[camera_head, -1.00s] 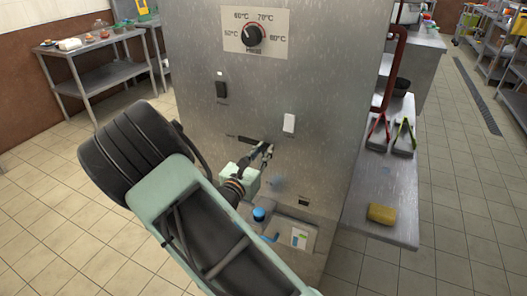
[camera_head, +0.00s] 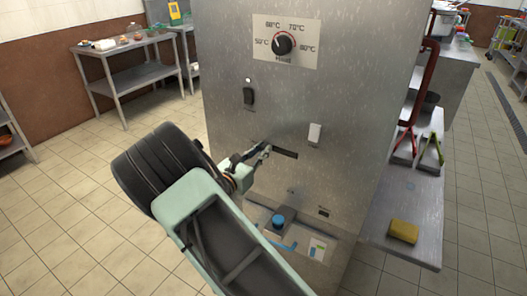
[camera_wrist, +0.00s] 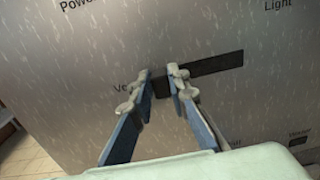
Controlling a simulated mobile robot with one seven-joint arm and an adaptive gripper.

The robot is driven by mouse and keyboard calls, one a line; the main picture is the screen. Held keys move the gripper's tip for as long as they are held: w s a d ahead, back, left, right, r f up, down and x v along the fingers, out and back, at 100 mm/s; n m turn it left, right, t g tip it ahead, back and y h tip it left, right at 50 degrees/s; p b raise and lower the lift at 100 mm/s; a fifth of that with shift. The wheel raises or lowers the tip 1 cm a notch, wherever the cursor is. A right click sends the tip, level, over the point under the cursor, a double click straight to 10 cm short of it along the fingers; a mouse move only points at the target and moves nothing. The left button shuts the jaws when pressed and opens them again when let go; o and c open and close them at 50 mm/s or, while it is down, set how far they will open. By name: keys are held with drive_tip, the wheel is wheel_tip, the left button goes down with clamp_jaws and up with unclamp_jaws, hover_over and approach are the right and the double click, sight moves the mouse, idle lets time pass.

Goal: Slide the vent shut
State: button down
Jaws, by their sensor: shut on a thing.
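The vent is a dark slot (camera_head: 285,152) in the grey metal front panel, and its dark opening (camera_wrist: 212,68) shows to the right of my fingers in the wrist view. My gripper (camera_head: 264,150) is at the left end of this opening. In the wrist view my gripper (camera_wrist: 162,76) has its two fingers a little apart, with the tips at the panel. It is shut on the vent slider, which the fingertips mostly hide. Part of the vent's label (camera_wrist: 121,88) shows just left of the fingers.
A black switch (camera_head: 249,95) is above left of the slot and a white switch (camera_head: 315,134) above right. A temperature dial (camera_head: 283,44) is higher. A blue knob (camera_head: 278,221) is below. A side shelf (camera_head: 430,195) at the right holds a yellow sponge (camera_head: 404,231).

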drive_tip(key=c, duration=1.8)
unclamp_jaws()
drive_tip(key=shift+w+a, duration=0.15)
drive_tip(key=shift+a, duration=0.1)
drive_tip(key=shift+c, duration=0.2)
drive_tip(key=v, duration=1.2)
drive_tip(key=shift+d+r, duration=0.1)
